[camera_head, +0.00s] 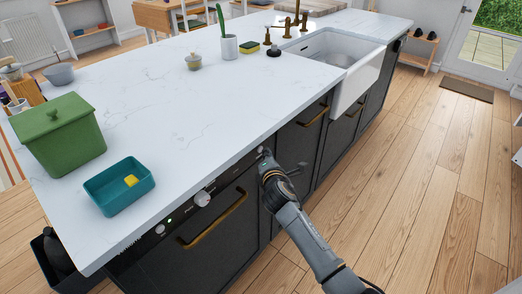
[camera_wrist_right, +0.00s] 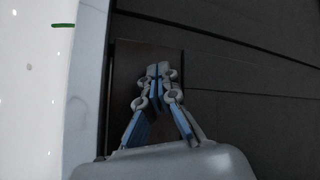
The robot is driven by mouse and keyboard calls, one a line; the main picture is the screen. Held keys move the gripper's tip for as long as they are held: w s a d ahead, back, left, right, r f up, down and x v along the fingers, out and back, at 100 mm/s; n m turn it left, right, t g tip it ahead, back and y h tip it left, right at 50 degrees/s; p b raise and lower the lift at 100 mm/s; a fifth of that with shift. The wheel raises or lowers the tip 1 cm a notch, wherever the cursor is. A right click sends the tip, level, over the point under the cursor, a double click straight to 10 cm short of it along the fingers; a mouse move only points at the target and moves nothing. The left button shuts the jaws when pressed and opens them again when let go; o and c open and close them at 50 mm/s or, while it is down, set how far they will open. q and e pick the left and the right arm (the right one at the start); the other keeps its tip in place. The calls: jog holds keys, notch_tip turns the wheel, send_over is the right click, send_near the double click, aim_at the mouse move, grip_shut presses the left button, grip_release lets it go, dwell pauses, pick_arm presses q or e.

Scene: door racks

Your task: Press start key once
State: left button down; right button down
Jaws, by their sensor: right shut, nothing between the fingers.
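The dark control panel (camera_head: 183,214) of a built-in appliance runs under the edge of the white countertop. It has a silver knob (camera_head: 202,198), a smaller round control (camera_head: 160,230) and a small green light (camera_head: 168,220). I cannot make out which control is the start key. My right gripper (camera_head: 263,153) is at the right end of the panel, just below the counter edge. In the right wrist view its fingers (camera_wrist_right: 158,70) are shut with nothing between them, in front of a dark brown surface. I cannot tell whether the tips touch it. My left gripper is not in view.
A brass handle (camera_head: 213,220) juts out below the panel. The wooden floor (camera_head: 430,200) on the right is clear.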

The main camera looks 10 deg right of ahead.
jog(key=shift+w+a, duration=0.25)
jog(key=shift+w, duration=0.05)
dwell(0.8)
jog(key=shift+s, duration=0.1)
jog(key=shift+s+d+p, duration=0.5)
jog(key=shift+s, duration=0.05)
jog(key=s+d+p, duration=0.1)
jog(key=s, duration=0.1)
jog(key=s+d+p, duration=0.2)
dwell(0.6)
jog(key=shift+f, duration=0.15)
dwell(0.5)
